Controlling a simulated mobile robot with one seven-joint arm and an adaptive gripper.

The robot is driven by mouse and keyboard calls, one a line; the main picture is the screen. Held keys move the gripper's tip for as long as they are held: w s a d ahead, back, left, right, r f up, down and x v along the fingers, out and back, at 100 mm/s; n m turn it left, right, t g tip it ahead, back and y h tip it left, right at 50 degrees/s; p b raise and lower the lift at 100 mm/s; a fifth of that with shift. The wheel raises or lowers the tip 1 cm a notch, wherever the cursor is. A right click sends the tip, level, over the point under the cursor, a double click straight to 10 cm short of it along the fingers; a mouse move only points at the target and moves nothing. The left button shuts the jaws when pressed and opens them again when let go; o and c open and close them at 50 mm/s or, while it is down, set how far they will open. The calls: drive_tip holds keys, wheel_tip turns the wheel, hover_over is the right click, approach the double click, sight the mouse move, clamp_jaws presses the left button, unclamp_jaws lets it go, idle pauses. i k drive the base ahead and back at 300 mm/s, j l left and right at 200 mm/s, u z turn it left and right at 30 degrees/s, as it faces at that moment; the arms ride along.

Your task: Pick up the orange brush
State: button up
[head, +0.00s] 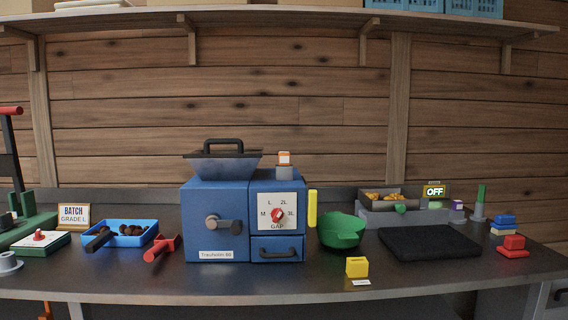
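No clearly recognisable orange brush shows in the head view. A small orange and white piece (284,157) stands upright above a grey block (284,173) on top of the blue machine (215,215), at its right half. It is too small to tell whether it is the brush. Another orange part (45,311) shows below the table's front edge at the far left, mostly cut off by the frame. My gripper is not in view.
A blue tray (151,240) with dark round things and a red tool (160,248) lie left of the machine. A green bowl (342,231), yellow block (357,267) and black mat (428,243) lie right. The dark table's (300,285) front strip is mostly clear.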

sight(284, 157)
drive_tip(key=l+u, duration=0.1)
drive_tip(key=u, duration=0.3)
drive_tip(key=i+l+u, duration=0.1)
drive_tip(key=u, duration=0.35)
drive_tip(key=l+u, duration=0.15)
drive_tip(key=u, duration=0.25)
drive_tip(key=l+u, duration=0.25)
drive_tip(key=l, duration=0.15)
drive_tip(key=k+l+u, duration=0.2)
drive_tip(key=l, duration=0.15)
drive_tip(key=l+u, duration=0.25)
drive_tip(key=l, duration=0.15)
drive_tip(key=k+l+u, duration=0.1)
drive_tip(key=l, duration=0.25)
drive_tip(key=k+l+u, duration=0.1)
drive_tip(key=l, duration=0.3)
drive_tip(key=k+l+u, duration=0.15)
drive_tip(key=k+l, duration=0.2)
drive_tip(key=l, duration=0.15)
drive_tip(key=k+l, duration=0.15)
drive_tip(key=l, duration=0.25)
drive_tip(key=k+l, duration=0.2)
drive_tip(key=l, duration=0.15)
drive_tip(key=k+l, duration=0.15)
drive_tip(key=l, duration=0.2)
drive_tip(key=k+l, duration=0.2)
drive_tip(key=l, duration=0.2)
